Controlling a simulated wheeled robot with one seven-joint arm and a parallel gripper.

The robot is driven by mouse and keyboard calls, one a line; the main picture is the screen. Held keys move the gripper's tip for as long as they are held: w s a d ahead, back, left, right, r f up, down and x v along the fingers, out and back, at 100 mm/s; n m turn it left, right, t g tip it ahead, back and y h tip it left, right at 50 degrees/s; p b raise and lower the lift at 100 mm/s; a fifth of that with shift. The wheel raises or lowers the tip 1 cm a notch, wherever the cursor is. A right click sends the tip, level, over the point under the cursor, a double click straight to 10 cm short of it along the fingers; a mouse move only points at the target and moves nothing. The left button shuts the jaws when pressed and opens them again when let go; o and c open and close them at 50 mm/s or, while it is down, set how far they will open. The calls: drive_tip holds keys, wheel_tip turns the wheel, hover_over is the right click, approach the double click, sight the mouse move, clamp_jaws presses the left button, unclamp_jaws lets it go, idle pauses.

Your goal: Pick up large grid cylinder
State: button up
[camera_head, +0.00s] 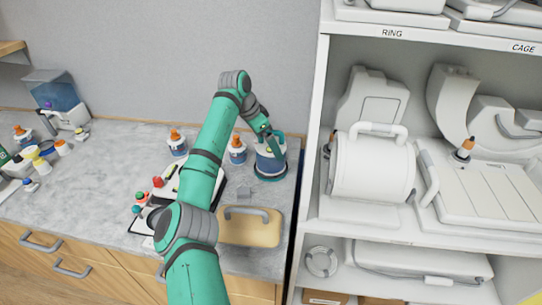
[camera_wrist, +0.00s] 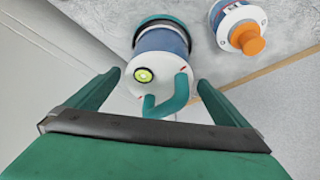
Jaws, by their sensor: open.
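The large cylinder (camera_head: 270,160) stands upright on the counter by the shelf unit. It has a blue-grey body, a dark teal base, a white top and a teal handle. It also shows in the wrist view (camera_wrist: 162,41), with its curved teal handle (camera_wrist: 172,98) and a yellow-green round spot on the top. My gripper (camera_wrist: 158,82) is open and empty, pointed at the cylinder's top. The handle appears between the two fingers in the wrist view; I cannot tell whether they touch it. In the head view my arm's end hides part of the top.
A smaller orange-capped bottle (camera_head: 237,151) stands just left of the cylinder, also in the wrist view (camera_wrist: 241,29). Another orange-capped bottle (camera_head: 177,143) is further left. A tan board (camera_head: 250,228) lies in front. The white shelf unit (camera_head: 312,130) rises close on the right.

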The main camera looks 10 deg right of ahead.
drive_tip(key=shift+x, duration=2.25)
drive_tip(key=shift+s+a, duration=0.1)
drive_tip(key=shift+a, duration=0.05)
drive_tip(key=c, duration=1.8)
drive_tip(key=shift+r, duration=0.1)
drive_tip(key=shift+c, duration=1.1)
